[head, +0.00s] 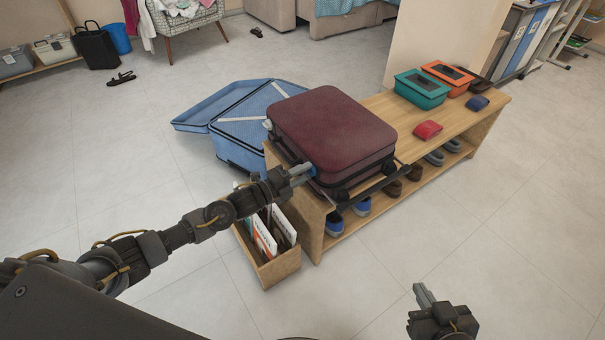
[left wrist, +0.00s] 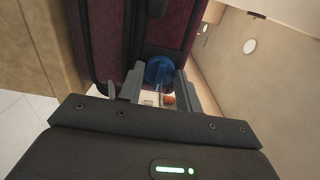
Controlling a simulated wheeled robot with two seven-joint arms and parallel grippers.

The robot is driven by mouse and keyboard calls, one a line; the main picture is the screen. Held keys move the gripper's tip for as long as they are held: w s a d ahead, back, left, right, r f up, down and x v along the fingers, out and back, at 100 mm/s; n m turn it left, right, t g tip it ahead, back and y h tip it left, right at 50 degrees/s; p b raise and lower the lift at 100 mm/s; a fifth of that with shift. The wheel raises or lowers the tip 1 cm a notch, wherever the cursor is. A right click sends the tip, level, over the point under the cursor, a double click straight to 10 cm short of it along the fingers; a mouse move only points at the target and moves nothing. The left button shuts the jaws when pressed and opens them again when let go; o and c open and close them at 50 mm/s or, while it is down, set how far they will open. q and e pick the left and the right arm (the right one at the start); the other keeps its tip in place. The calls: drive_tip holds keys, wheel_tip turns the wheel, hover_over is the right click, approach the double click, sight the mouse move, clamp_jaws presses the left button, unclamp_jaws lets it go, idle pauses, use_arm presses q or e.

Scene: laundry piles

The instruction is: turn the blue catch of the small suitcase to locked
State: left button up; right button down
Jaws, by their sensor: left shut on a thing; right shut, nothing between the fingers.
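The small suitcase (head: 333,132) is dark red and lies closed on the wooden bench. Its red side fills the upper part of the left wrist view (left wrist: 106,40). The blue catch (head: 311,170) is on the suitcase's near left side, and in the left wrist view the blue catch (left wrist: 159,72) is between my fingers. My left gripper (head: 302,172) is shut on the catch; the fingers hide part of it, and I cannot tell its turn position. My right gripper (head: 424,296) is shut and empty, low at the front right, away from the suitcase.
The wooden bench (head: 480,119) also carries a teal box (head: 421,88), an orange box (head: 447,72) and small red and blue cases, with shoes on its lower shelf. A wooden crate of magazines (head: 279,269) stands below my left gripper. A blue suitcase (head: 235,118) lies open behind. The front right floor is clear.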

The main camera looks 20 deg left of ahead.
drive_tip(key=shift+s+f, duration=0.1)
use_arm(q)
drive_tip(key=o, duration=1)
use_arm(e)
drive_tip(key=shift+s+f, duration=0.1)
drive_tip(key=shift+s, duration=0.05)
use_arm(q)
drive_tip(key=p+v, duration=0.1)
drive_tip(key=v, duration=1)
drive_tip(key=shift+d, duration=0.1)
use_arm(e)
drive_tip(key=s+d+f+g+h, duration=0.1)
drive_tip(key=s+d+f+g, duration=0.1)
drive_tip(key=d+f, duration=0.1)
drive_tip(key=shift+s+m+g+h, duration=0.3)
drive_tip(key=shift+m+g+h, duration=0.1)
